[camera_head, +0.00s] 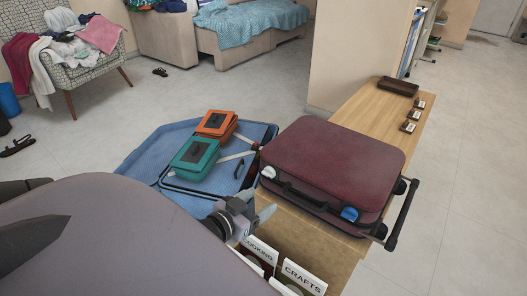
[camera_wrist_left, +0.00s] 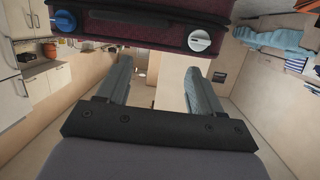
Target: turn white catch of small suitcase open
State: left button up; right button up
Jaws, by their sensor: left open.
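The small suitcase (camera_head: 335,160) is maroon and lies flat and closed on a wooden bench. Its white catch (camera_head: 268,172) is at the left end of the front side, and a blue catch (camera_head: 349,213) is at the right end, with a dark handle between them. My left gripper (camera_head: 257,205) is open and empty in front of the suitcase, near the white catch but apart from it. In the left wrist view the picture is upside down; the white catch (camera_wrist_left: 199,40) and blue catch (camera_wrist_left: 65,20) show above the two spread fingers (camera_wrist_left: 158,78).
An open blue suitcase (camera_head: 150,165) lies left of the bench (camera_head: 372,102), with a teal case (camera_head: 195,158) and an orange case (camera_head: 216,124) on it. Boxes labelled COOKING and CRAFTS (camera_head: 303,276) stand below my gripper. A tray (camera_head: 398,86) sits at the bench's far end.

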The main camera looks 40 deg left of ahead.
pick_arm(q)
jog(key=t+y+b, duration=0.1)
jog(key=t+b, duration=0.1)
jog(key=b, duration=0.6)
send_near(266, 175)
jog(key=d, duration=0.2)
jog(key=shift+n+t, duration=0.4)
jog(key=shift+n, duration=0.1)
jog(key=w+b, duration=0.1)
jog(key=w, duration=0.1)
jog(key=w+a+b, duration=0.1)
jog(key=w+b, duration=0.1)
jog(key=w+a+b, duration=0.1)
jog(key=w, duration=0.1)
jog(key=shift+w+a+f, duration=0.25)
jog(key=shift+w+f, duration=0.05)
jog(key=shift+w, duration=0.05)
jog(key=shift+w+a+b, duration=0.1)
jog(key=shift+w+b, duration=0.35)
jog(key=shift+w, duration=0.5)
pick_arm(e)
jog(key=shift+n+t+y, duration=0.5)
jog(key=shift+n+t, duration=0.2)
jog(key=shift+t, duration=0.2)
jog(key=shift+a+f, duration=0.25)
jog(key=shift+f, duration=0.7)
jog(key=shift+a+f, duration=0.25)
jog(key=shift+f, duration=0.7)
jog(key=shift+a+f, duration=0.25)
jog(key=shift+f, duration=0.7)
